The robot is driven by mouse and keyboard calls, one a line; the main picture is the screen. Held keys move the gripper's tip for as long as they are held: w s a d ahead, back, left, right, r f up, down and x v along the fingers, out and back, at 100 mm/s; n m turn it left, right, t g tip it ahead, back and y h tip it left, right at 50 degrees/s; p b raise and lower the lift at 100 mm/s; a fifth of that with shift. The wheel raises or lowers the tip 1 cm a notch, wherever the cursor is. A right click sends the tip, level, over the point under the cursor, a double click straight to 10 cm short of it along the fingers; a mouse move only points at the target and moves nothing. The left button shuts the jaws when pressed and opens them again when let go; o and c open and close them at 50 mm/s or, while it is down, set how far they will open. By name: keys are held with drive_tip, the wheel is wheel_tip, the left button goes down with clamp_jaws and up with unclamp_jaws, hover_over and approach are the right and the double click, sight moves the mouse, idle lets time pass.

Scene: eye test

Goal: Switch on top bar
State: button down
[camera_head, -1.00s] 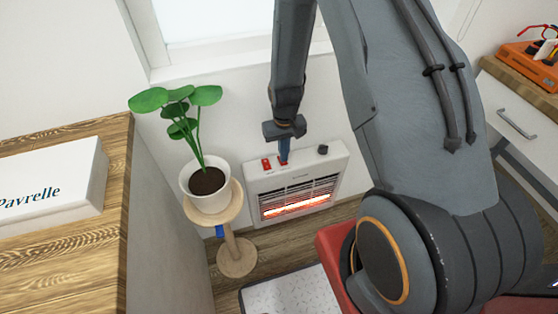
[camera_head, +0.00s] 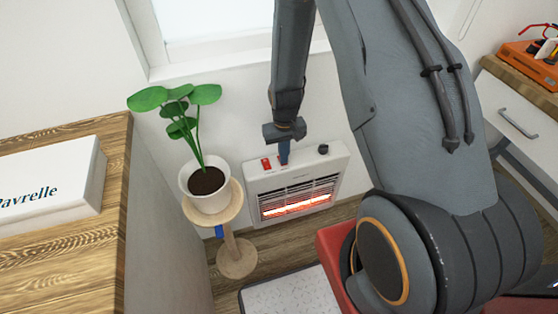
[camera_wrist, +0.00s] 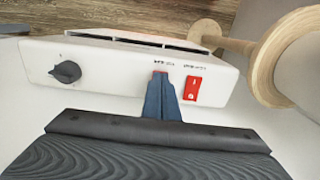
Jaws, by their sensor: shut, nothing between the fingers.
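A white heater (camera_head: 255,181) stands on the floor against the wall. One bar (camera_head: 296,205) glows orange low behind its grille; the upper part of the grille looks mostly dark. On its top panel are a red rocker switch (camera_head: 266,164), a second red switch largely hidden by my fingers, and a black knob (camera_head: 323,149). My gripper (camera_head: 283,161) is shut, pointing down, with its blue fingertips at the second switch. In the wrist view, the fingertips (camera_wrist: 161,92) cover that switch except a thin red edge. The uncovered switch (camera_wrist: 193,87) is beside them, and the knob (camera_wrist: 67,72) is farther left.
A potted plant (camera_head: 205,187) on a round wooden stand (camera_head: 236,257) is close to the heater's left. A wooden counter (camera_head: 60,255) with a white box (camera_head: 50,185) is at the left. A drawer unit (camera_head: 515,115) is at the right, and a grey mat (camera_head: 290,294) lies in front.

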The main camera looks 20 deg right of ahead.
wheel_tip(320, 180, up, 7)
drive_tip(key=p, duration=0.4)
drive_tip(key=shift+p, duration=0.35)
idle(0.3)
drive_tip(key=shift+f, duration=0.1)
drive_tip(key=s+r, duration=0.8)
drive_tip(key=r, duration=0.4)
drive_tip(key=s+a+r+t, duration=0.1)
drive_tip(key=s+r, duration=0.8)
drive_tip(key=r, duration=0.3)
drive_tip(key=shift+s+a+r, duration=0.15)
drive_tip(key=shift+a+r, duration=0.05)
drive_tip(key=shift+a, duration=0.1)
